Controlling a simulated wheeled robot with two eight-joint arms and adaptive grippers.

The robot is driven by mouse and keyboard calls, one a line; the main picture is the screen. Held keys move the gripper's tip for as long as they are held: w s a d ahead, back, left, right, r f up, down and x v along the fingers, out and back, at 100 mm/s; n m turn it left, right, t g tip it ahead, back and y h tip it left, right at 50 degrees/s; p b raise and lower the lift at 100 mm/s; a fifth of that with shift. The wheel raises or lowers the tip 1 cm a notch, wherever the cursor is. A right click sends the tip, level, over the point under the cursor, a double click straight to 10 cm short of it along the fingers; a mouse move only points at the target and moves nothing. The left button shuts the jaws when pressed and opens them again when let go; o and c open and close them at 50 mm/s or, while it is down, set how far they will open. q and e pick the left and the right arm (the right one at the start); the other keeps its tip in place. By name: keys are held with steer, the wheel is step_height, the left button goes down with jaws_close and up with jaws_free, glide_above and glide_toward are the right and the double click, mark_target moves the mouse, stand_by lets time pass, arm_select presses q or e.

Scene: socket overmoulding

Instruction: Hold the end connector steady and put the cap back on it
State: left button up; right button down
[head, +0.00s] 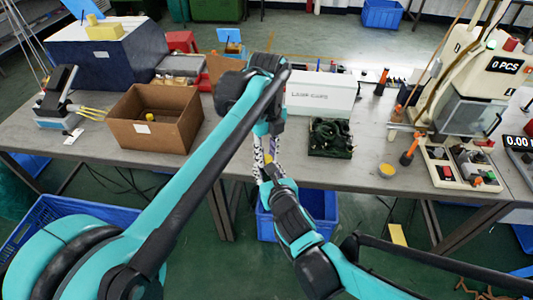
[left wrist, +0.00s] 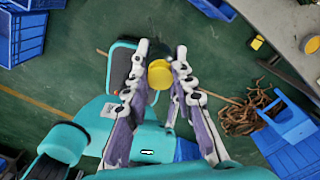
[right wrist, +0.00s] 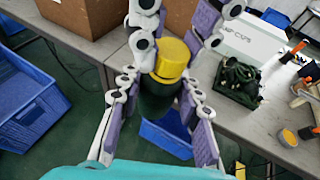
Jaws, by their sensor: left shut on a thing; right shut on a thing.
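The end connector, a dark green cylinder (right wrist: 160,98), stands between the fingers of my right gripper (right wrist: 158,88) in the right wrist view. The yellow cap (right wrist: 172,56) is at its upper end, and no clear gap shows between them. I cannot tell whether the cap is fully seated. My left gripper (left wrist: 160,62) is shut on the yellow cap (left wrist: 159,76), which hides most of the connector in the left wrist view. In the head view both grippers meet just off the table's front edge, and the cap is mostly hidden between the fingers.
A cardboard box (head: 112,133) with a yellow item stands on the table (head: 228,160) at left. A tray of dark green parts (head: 311,150) lies right of the grippers. A small orange cup (head: 386,171) is farther right. A blue bin (head: 325,207) sits on the floor below.

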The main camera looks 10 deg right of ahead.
arm_select(q)
steer(key=m, duration=0.7)
steer(key=o, duration=0.7)
steer(key=shift+r, duration=0.1)
steer(key=shift+r, duration=2.15)
steer(key=shift+c, duration=0.5)
